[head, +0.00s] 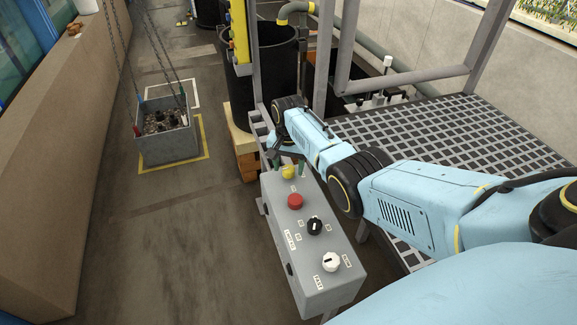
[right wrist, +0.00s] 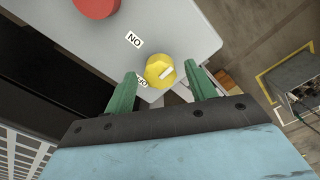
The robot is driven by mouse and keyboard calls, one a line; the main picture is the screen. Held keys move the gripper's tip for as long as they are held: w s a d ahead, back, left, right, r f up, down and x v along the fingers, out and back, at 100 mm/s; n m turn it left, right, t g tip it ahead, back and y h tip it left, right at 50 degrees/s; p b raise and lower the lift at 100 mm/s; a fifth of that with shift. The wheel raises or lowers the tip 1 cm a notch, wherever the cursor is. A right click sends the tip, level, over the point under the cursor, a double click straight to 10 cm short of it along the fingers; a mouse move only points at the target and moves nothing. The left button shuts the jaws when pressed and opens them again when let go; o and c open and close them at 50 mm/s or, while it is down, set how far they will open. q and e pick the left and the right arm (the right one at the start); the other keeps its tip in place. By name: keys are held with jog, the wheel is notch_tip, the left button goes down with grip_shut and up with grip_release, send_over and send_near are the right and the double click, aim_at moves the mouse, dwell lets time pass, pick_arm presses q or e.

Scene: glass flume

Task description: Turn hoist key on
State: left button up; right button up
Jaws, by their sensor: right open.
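The hoist key looks to be the yellow knob (head: 288,172) at the far end of the grey control box (head: 325,279). In the right wrist view the yellow knob (right wrist: 158,68) carries a pale bar, with an ON label (right wrist: 133,39) and a partly hidden OFF label (right wrist: 142,82) beside it. My right gripper (head: 289,165) is open, its green fingers on either side of the knob. In the right wrist view my right gripper (right wrist: 160,69) shows gaps between both fingers and the knob. My left gripper is not in view.
The box also has a red button (head: 295,201), a black knob (head: 314,226) and a white knob (head: 331,261). A grey bin (head: 167,145) hangs on chains at the left. A dark tank (head: 272,75) stands behind, and a grating (head: 450,135) lies right.

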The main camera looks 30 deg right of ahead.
jog(key=c, duration=1)
